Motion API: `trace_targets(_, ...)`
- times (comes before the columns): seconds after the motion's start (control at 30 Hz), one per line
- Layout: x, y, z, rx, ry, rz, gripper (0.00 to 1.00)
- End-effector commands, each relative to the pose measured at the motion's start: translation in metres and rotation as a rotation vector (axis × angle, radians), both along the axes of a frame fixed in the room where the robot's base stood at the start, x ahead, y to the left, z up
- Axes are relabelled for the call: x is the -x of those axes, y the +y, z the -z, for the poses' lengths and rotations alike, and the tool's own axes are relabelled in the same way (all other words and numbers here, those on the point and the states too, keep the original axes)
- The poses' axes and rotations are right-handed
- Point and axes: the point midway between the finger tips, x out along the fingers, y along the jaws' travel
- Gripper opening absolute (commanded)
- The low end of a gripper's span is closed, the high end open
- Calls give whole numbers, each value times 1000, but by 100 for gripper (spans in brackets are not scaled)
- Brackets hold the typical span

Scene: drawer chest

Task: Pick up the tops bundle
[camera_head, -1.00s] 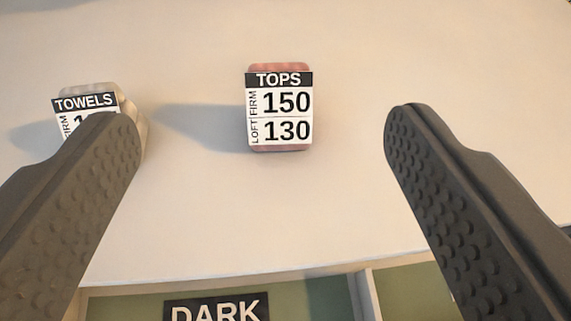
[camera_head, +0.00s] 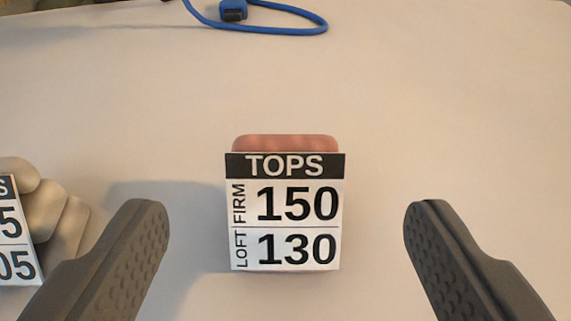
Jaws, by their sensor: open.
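The tops bundle (camera_head: 285,143) is a small pinkish-red bundle on the pale surface, near the middle of the view. A white and black label reading TOPS, FIRM 150, LOFT 130 covers most of the side facing me. My gripper (camera_head: 286,225) is open. Its two dark, studded fingers stand to the left and right of the bundle in the picture, with a wide gap on each side. Neither finger appears to touch it.
A beige towels bundle (camera_head: 50,215) with a partly cut-off label is at the left edge, close to the left finger. A blue cable (camera_head: 290,31) with a dark plug lies at the top. The surface right of the tops bundle is clear.

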Motion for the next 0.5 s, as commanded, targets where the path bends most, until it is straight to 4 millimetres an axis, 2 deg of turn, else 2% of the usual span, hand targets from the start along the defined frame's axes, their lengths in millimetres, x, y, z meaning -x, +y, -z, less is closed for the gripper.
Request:
trace_targets(0.27, -11, -1, 4, 1, -1, 0, 73)
trace_targets(0.5, -34, -1, 17, 0, 0, -1, 73)
